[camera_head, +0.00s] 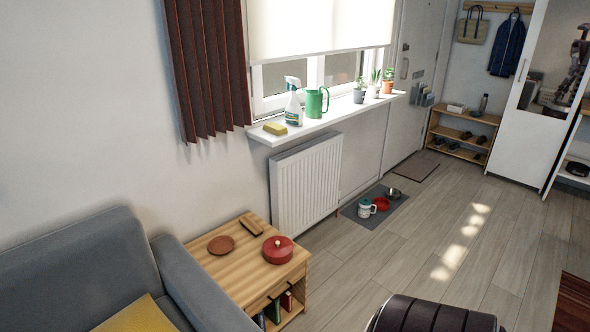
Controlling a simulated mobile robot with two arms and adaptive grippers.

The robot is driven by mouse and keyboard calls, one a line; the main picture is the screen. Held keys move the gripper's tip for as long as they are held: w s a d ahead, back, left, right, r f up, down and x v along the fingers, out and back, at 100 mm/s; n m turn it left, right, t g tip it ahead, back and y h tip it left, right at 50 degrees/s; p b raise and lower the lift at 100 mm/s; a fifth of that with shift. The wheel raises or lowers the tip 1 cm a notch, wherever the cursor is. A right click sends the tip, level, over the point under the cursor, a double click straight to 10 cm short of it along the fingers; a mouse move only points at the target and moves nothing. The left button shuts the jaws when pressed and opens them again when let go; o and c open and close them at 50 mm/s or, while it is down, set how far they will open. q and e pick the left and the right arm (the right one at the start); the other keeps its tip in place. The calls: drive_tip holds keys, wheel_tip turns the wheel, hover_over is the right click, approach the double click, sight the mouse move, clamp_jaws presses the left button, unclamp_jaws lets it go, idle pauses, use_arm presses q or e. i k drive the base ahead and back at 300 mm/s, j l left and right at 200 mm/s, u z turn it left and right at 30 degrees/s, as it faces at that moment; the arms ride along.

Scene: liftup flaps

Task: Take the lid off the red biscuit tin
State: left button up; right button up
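A round red tin (277,251) stands upright near the right front edge of a light wooden side table (238,284). Its top looks closed by a red lid with a small knob in the middle. A flat round brown disc (221,245) lies to its left on the table. Neither of my grippers is in view, so nothing of mine is seen touching the tin.
A small brown block (251,225) lies at the table's back. A grey sofa (80,265) adjoins the table's left side; a white radiator (306,185) stands behind. Open wooden floor (400,250) lies to the right. A mat (376,211) with bowls is farther back.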

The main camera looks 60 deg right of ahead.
sight(277, 246)
drive_tip(key=z, duration=1.65)
drive_tip(key=i+l+z, duration=0.2)
drive_tip(key=l+z, duration=0.15)
drive_tip(key=i+l+z, duration=0.5)
drive_tip(key=i+l, duration=0.3)
drive_tip(key=i, duration=0.15)
